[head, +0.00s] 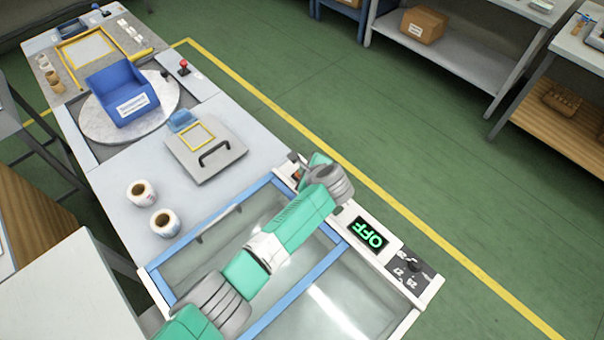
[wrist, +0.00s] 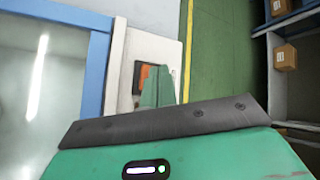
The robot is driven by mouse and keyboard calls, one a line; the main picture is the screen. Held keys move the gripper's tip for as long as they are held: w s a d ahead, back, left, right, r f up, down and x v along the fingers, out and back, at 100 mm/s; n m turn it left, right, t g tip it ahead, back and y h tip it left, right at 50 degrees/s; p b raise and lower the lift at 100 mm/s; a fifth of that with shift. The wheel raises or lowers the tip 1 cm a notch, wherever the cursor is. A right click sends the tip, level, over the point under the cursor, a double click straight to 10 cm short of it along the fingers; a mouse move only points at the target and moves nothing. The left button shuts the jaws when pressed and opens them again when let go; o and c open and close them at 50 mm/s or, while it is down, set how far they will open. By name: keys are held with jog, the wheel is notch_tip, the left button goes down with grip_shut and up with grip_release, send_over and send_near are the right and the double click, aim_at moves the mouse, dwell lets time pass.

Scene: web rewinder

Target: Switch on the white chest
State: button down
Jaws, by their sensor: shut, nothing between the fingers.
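The white chest (head: 395,246) has blue-framed glass lids and a white control strip along its right side. A display (head: 367,234) on the strip reads OFF in green. A dark dial (head: 414,267) with numbers sits at the strip's near end. An orange switch in a dark frame (wrist: 144,76) is at the strip's far end. My gripper (head: 318,160) is over that end; its green fingers show shut and empty in the wrist view (wrist: 158,82), just beside the switch and partly hiding it. I cannot tell whether they touch it.
A grey hatch with a black handle (head: 215,152), two rolls (head: 153,208) and a blue bin (head: 122,95) on a round turntable stand beyond the chest. Green floor with a yellow line lies to the right. Shelves with a cardboard box (head: 423,25) stand at the back.

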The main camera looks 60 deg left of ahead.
jog(key=shift+f, duration=0.4)
jog(key=shift+r+p, duration=0.45)
jog(key=shift+p, duration=0.15)
notch_tip(320, 180, up, 6)
jog(key=p, duration=0.7)
jog(key=shift+r, duration=0.15)
